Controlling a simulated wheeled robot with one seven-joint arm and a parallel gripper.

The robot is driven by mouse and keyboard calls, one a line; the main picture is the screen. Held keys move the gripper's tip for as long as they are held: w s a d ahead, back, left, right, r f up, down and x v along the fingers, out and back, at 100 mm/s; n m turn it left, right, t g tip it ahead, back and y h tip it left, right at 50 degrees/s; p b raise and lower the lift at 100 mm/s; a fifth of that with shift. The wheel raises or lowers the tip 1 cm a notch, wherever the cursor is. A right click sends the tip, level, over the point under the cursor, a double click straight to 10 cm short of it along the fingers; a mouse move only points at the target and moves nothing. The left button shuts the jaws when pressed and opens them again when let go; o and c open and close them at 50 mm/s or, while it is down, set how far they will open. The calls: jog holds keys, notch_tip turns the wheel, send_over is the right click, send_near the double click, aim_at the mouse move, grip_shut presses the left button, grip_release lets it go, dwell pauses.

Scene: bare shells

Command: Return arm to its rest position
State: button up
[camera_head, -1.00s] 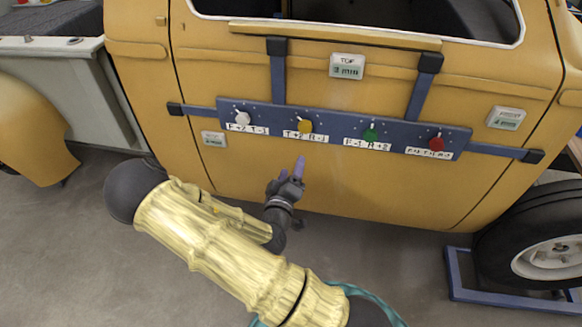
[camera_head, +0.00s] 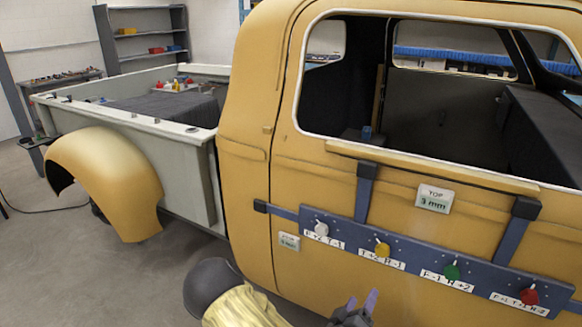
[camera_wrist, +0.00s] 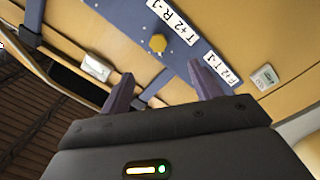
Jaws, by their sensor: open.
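My gripper (camera_head: 362,305) is low in the head view, in front of the yellow vehicle door (camera_head: 400,297). Its two purple fingers are apart with nothing between them. In the wrist view my gripper (camera_wrist: 160,78) also shows open and empty, with the blue panel (camera_wrist: 125,15) beyond the fingertips. Most of my arm is below the head picture's edge; only a dark joint and a pale yellow link show.
The blue panel (camera_head: 345,240) is strapped across the door, with white (camera_head: 321,229), yellow (camera_head: 382,250), green (camera_head: 452,272) and red (camera_head: 529,296) knobs. A "TOP 3 mm" sign (camera_head: 434,199) sits above. A truck bed (camera_head: 185,170) and fender (camera_head: 108,180) stand left. Floor lies open at lower left.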

jog(key=s+a+f+m+g+y+p, duration=0.1)
jog(key=s+a+f+m+g+y, duration=0.2)
jog(key=a+m+g+y, duration=0.35)
jog(key=s+r+n+g+y+p, duration=0.1)
jog(key=s+r+n+g+y, duration=0.2)
jog(key=s+r, duration=0.6)
notch_tip(320, 180, up, 5)
jog(key=shift+s+a+f+g+y, duration=0.15)
jog(key=shift+s+a+g+y, duration=0.15)
jog(key=shift+g+y, duration=0.6)
jog(key=shift+n+g+h, duration=0.25)
